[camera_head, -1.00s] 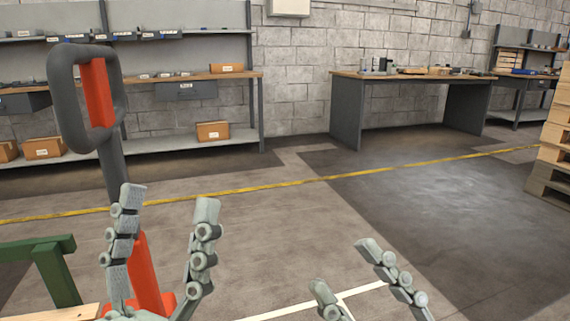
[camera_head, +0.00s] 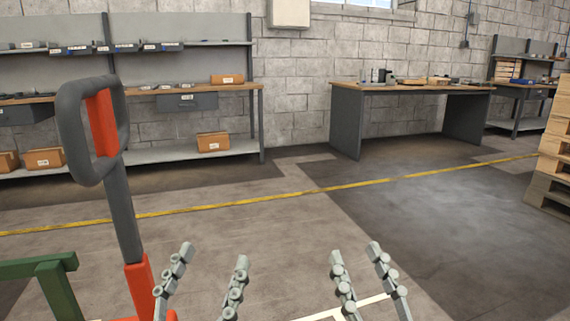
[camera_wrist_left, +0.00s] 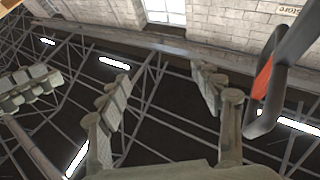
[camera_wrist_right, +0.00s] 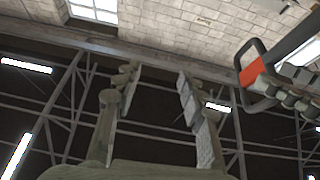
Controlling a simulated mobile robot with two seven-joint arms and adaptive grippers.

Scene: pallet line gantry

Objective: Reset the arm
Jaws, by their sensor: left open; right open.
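My left gripper (camera_head: 211,262) is open and empty at the bottom of the head view, fingers pointing up. It stands just right of the red and black handle (camera_head: 122,190) of a pallet truck, apart from it. My right gripper (camera_head: 354,258) is open and empty to the right of it, also with fingers up. In the left wrist view the left fingers (camera_wrist_left: 165,90) are spread against the ceiling, with the handle (camera_wrist_left: 262,85) at the right. In the right wrist view the right fingers (camera_wrist_right: 155,85) are spread, with the handle and left gripper fingers at the right edge.
A green frame (camera_head: 50,278) stands at the lower left beside the handle. A workbench (camera_head: 400,88) and shelving (camera_head: 185,95) stand along the far wall. Stacked wooden pallets (camera_head: 555,160) are at the right edge. The floor (camera_head: 260,225) beyond the grippers is clear.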

